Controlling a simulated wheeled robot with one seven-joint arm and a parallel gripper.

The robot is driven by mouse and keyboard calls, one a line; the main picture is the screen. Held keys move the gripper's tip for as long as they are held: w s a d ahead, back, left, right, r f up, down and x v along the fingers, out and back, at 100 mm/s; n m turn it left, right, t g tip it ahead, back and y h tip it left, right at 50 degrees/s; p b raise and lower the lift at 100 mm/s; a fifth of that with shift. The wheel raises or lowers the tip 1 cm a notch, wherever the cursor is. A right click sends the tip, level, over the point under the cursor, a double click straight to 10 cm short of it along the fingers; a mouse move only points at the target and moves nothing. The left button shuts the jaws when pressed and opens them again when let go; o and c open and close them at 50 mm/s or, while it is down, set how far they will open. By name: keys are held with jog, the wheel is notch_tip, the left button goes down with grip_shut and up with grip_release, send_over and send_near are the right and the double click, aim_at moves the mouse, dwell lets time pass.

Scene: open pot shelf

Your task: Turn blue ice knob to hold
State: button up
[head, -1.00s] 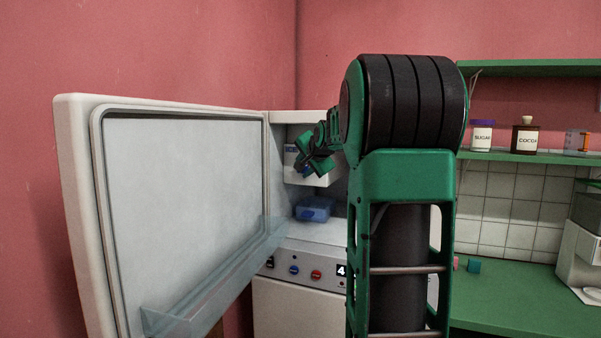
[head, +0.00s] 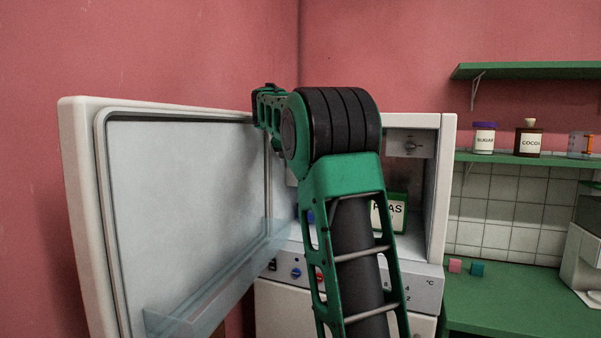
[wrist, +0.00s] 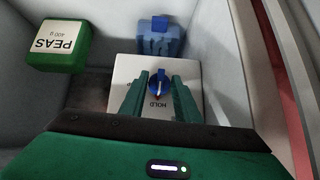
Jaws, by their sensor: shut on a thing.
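The blue ice knob (wrist: 159,82) sits on a white plate (wrist: 126,68) in the wrist view. Its small orange mark points down in the picture, toward the upside-down word HOLD. My gripper (wrist: 160,77) has its two green fingers on either side of the knob and is shut on it. In the head view the knob and my fingertips are hidden behind my arm and the open door's edge.
A green PEAS box (wrist: 60,45) and a blue lidded container (wrist: 160,40) are inside the compartment. The white door (head: 185,200) stands open at left. A grey dial (head: 410,145) is at the upper right. The front panel has blue (head: 296,272) and red (head: 319,278) knobs.

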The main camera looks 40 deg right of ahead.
jog(key=shift+w+r+g, duration=0.25)
jog(key=shift+g, duration=0.05)
dwell(0.4)
jog(key=o, duration=1)
jog(key=shift+f, duration=0.1)
jog(key=shift+o, duration=0.2)
jog(key=shift+s+f, duration=0.1)
